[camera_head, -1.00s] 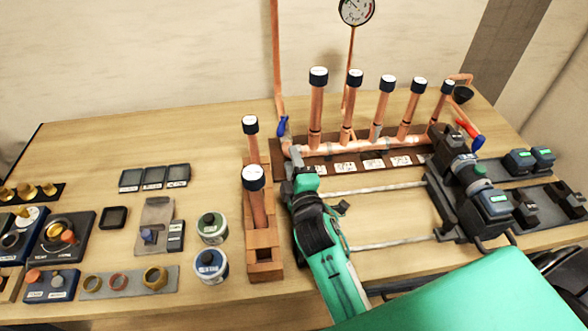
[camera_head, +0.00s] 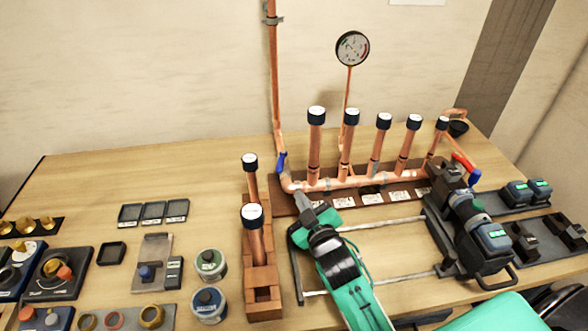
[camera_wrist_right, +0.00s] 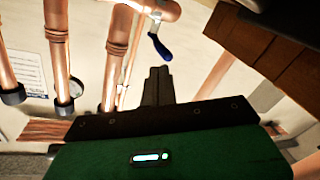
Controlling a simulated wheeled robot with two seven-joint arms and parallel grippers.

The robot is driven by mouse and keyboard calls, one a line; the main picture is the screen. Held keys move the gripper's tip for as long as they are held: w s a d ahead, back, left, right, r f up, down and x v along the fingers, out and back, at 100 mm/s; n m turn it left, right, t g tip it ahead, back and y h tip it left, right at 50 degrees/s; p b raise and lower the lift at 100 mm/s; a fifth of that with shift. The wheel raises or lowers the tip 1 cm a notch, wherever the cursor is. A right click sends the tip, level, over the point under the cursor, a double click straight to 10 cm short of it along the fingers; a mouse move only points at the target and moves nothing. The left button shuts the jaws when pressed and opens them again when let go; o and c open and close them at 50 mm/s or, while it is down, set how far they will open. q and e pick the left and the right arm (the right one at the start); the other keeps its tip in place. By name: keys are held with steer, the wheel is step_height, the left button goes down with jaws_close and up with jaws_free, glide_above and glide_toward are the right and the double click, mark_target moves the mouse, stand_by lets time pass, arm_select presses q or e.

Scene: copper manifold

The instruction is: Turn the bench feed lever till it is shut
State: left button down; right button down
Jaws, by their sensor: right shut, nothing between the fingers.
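A blue-handled lever (camera_head: 281,162) stands upright at the left end of the copper manifold (camera_head: 345,182), by the foot of the tall wall pipe. A red-handled lever (camera_head: 465,165) is at the manifold's right end. I cannot tell from labels which is the bench feed. My right gripper (camera_head: 299,194) is just in front of the manifold's left end, below the blue lever. In the right wrist view, its fingers (camera_wrist_right: 158,84) are shut and empty, and the blue lever (camera_wrist_right: 160,46) shows just beyond their tips, seemingly apart from them. My left gripper is out of view.
Several capped copper pipes rise from the manifold, with a pressure gauge (camera_head: 352,48) behind. A wooden block (camera_head: 263,277) holding two capped pipes stands close left of my right gripper. A dark clamp tool (camera_head: 470,225) on rails is to the right. Bare bench lies behind the left trays.

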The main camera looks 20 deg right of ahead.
steer(key=d+m+y, duration=0.1)
steer(key=d+m, duration=0.1)
steer(key=m, duration=0.4)
steer(key=m+g+y+p, duration=0.2)
steer(key=m+y+p, duration=0.25)
steer(key=m, duration=0.85)
glide_toward(281, 161)
steer(key=w+f, duration=0.1)
steer(key=w, duration=0.3)
steer(key=shift+w+a+f+h+p, duration=0.2)
steer(key=shift+w+a+h+p, duration=0.25)
steer(key=shift+w, duration=0.4)
steer(key=shift+a, duration=0.1)
